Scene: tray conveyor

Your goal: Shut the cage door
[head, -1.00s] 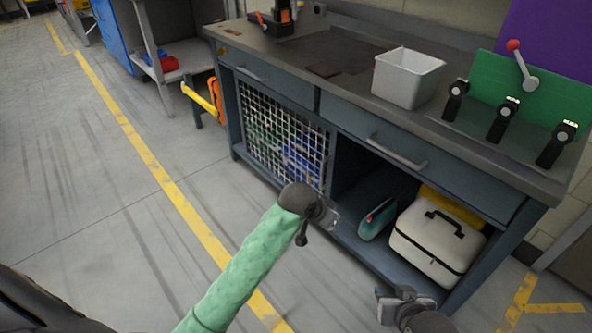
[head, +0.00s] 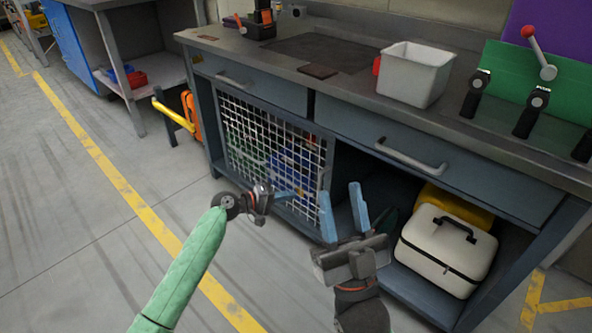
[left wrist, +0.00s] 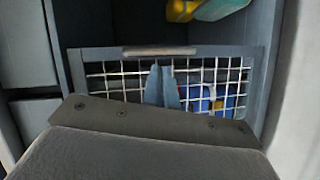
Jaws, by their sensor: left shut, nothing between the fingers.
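The cage door (head: 268,150) is a white mesh panel in a blue-grey frame, over the left bay under the workbench. It stands at or close to the bay's front; I cannot tell whether it is fully closed. In the left wrist view the mesh door (left wrist: 110,76) shows with a pale handle bar along one edge. My left gripper (head: 290,193) is shut and empty in front of the door's lower right part; its fingertips (left wrist: 161,70) overlap the mesh, contact unclear. My right gripper (head: 342,208) is open and empty, to the right of the left one.
Blue and green items sit behind the mesh. The open bay to the right holds a white case (head: 447,247), a yellow item (head: 455,205) and a teal item partly hidden by my right gripper. Drawer handles (head: 410,158) stick out above. The floor at left is clear.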

